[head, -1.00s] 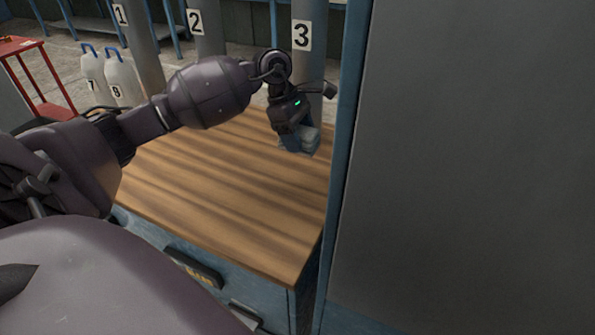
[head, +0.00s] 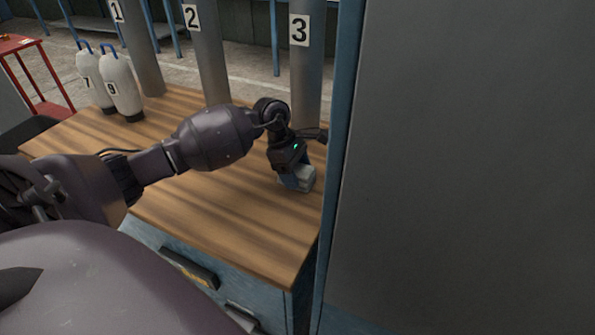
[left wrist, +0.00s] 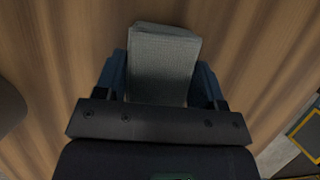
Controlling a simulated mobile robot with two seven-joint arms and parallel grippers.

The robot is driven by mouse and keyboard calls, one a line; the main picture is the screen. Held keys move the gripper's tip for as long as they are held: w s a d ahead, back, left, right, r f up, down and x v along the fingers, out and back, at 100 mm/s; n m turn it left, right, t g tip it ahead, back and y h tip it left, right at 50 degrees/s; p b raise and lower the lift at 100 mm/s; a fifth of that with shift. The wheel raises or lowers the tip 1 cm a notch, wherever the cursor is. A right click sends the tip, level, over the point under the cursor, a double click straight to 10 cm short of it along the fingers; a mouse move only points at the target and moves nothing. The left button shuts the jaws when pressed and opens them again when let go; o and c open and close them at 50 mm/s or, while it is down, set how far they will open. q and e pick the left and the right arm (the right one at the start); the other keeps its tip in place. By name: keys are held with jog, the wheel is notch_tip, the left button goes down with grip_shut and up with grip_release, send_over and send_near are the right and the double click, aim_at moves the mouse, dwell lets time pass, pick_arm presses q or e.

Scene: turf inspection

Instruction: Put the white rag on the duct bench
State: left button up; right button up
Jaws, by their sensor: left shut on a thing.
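The white rag (head: 300,181), a folded pale grey-white cloth, is between the fingers of my left gripper (head: 294,180). In the left wrist view the rag (left wrist: 162,65) shows as a woven block with blue fingers on both sides of it; my left gripper (left wrist: 160,85) is shut on it. The rag is at or just above the wooden top of the duct bench (head: 210,225), near its right side; I cannot tell whether it touches. My right gripper is not in view.
Grey ducts numbered 1 (head: 140,50), 2 (head: 207,55) and 3 (head: 306,60) rise at the bench's back. Two white bottles, 7 (head: 93,75) and 9 (head: 121,85), stand at its far left. A tall grey panel (head: 460,170) closes the right side. The bench's front middle is clear.

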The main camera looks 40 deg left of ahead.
pick_arm(q)
jog(key=shift+r, duration=0.15)
jog(key=o, duration=0.9)
jog(key=shift+r, duration=0.1)
jog(key=p+v, duration=0.1)
jog(key=v, duration=0.9)
jog(key=shift+a+r, duration=0.15)
jog(key=shift+r, duration=0.15)
jog(key=shift+s+a+r, duration=0.1)
jog(key=shift+a+r, duration=0.15)
jog(key=shift+r, duration=0.3)
jog(key=shift+s+f, duration=0.1)
